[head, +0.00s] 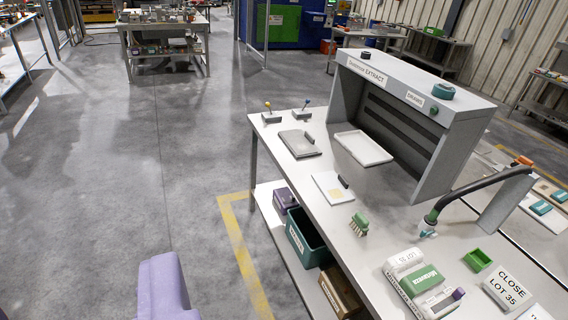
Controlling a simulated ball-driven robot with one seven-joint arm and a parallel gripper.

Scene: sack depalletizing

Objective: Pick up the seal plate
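No label reading seal plate can be made out. Two flat plates with upright dark grips lie on the grey workbench (308,181). One is a grey plate (299,144) near the bench's far left end. The other is a white plate (331,187) with a pale yellow square, nearer and to the right. I cannot tell which is the seal plate. Both lie flat and uncovered. A purple part, likely mine, rises at the lower left, well apart from the bench. My gripper's fingers cannot be made out.
A hood (403,113) marked EXTRACT stands over a white tray (363,148). A green brush (359,224), a dark hose (472,192), a small green box (477,260) and a CLOSE LOT 35 block (508,289) stand nearer. Bins fill the lower shelf. Left floor is clear.

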